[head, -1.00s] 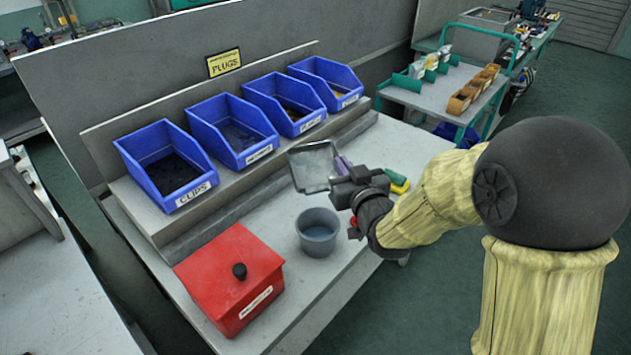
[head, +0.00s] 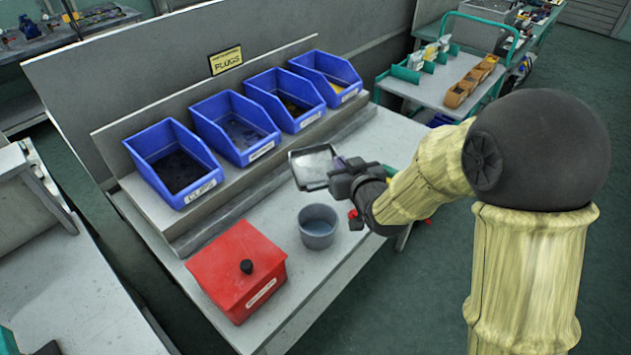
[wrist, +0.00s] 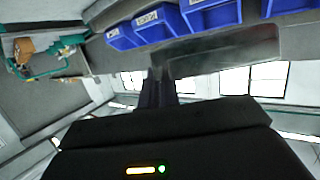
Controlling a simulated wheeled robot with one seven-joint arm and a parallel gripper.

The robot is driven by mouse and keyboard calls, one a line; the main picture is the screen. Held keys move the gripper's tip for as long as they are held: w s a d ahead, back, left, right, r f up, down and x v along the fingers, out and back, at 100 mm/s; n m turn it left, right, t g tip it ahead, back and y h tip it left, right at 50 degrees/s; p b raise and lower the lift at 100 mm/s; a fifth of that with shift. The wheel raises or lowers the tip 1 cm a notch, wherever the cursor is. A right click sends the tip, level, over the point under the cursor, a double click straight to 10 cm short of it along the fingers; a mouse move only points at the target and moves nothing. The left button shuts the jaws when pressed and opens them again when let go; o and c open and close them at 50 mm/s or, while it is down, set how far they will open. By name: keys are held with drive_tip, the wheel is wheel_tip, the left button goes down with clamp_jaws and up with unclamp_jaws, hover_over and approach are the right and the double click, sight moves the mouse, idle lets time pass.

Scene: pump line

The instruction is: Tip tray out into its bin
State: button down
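My gripper (head: 338,172) is shut on the near end of a small grey metal tray (head: 313,166), held above the bench beside the row of bins. The tray looks slightly tilted, and I cannot tell what lies in it. In the wrist view the tray (wrist: 225,55) stretches out from the dark fingers. Several blue bins stand on the raised shelf: a leftmost bin (head: 178,165), a second bin (head: 235,130), a third bin (head: 287,103) and a rightmost bin (head: 328,76). They hold dark or yellowish small parts. A yellow sign (head: 225,60) above them reads PLUGS.
A grey round tub (head: 318,227) stands on the bench below the tray. A red lidded box (head: 237,270) with a black knob is at the front left. A green-railed cart (head: 440,85) stands behind at the right.

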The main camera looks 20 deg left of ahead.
idle(0.3)
drive_tip(key=r+p, duration=0.1)
drive_tip(key=p, duration=0.2)
drive_tip(key=shift+r+g+h, duration=0.1)
drive_tip(key=shift+g+h, duration=0.2)
drive_tip(key=g+h+p, duration=0.1)
drive_tip(key=p, duration=0.2)
drive_tip(key=shift+r+p, duration=0.2)
drive_tip(key=shift+p, duration=0.15)
drive_tip(key=shift+f, duration=0.25)
